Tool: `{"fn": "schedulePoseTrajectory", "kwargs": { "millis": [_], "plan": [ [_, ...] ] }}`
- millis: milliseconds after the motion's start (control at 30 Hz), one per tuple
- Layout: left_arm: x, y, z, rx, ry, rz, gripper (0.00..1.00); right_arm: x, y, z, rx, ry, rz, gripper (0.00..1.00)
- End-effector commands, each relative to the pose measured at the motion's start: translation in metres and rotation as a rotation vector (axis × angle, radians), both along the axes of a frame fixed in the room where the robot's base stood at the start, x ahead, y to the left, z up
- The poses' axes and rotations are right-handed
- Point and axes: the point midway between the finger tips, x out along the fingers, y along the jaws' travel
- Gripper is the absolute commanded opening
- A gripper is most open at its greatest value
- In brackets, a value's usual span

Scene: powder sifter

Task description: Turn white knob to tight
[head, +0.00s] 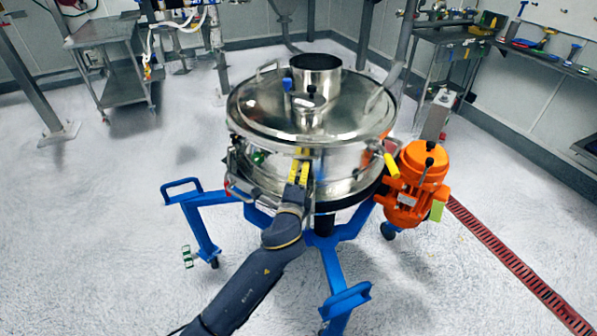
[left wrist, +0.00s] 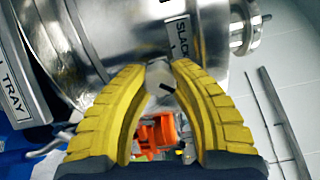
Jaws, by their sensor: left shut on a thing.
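The round steel sifter (head: 345,165) stands on a blue wheeled frame. My left gripper (head: 300,158) reaches up to the front of its side wall, and its yellow fingertips (left wrist: 159,65) also show in the left wrist view. The fingers are closed in on a small pale piece (left wrist: 158,73), which looks like the white knob. A label reading "SLACK" (left wrist: 182,36) is just beyond the fingertips on the steel wall. My right gripper is not in view.
An orange motor (head: 415,185) hangs at the sifter's right side. The blue frame (head: 330,262) has legs spreading out below. A plate ending in "TRAY" (left wrist: 18,95) is at the left in the wrist view. The floor around is mostly clear.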

Motion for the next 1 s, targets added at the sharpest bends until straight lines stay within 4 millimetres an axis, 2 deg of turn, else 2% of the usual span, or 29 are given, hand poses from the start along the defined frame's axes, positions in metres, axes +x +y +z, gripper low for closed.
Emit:
{"fn": "schedulePoseTrajectory", "kwargs": {
  "millis": [200,233,467,767,867,1000],
  "plan": [
    [-0.001,-0.005,0.002,-0.006,-0.004,-0.01,0.0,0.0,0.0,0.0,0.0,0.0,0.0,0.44],
    [-0.001,-0.005,0.002,-0.006,-0.004,-0.01,0.27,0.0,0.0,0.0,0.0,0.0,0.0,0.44],
    [-0.001,-0.003,0.001,-0.003,-0.002,-0.005,0.54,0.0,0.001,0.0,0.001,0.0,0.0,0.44],
    [-0.002,-0.001,0.0,-0.002,0.001,-0.003,0.55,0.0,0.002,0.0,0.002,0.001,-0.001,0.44],
    [-0.008,0.0,-0.001,-0.002,0.002,-0.003,0.55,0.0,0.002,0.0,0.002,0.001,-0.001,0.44],
    [-0.027,0.003,-0.001,-0.002,0.003,-0.003,0.55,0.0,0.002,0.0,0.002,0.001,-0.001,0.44]
  ]
}}
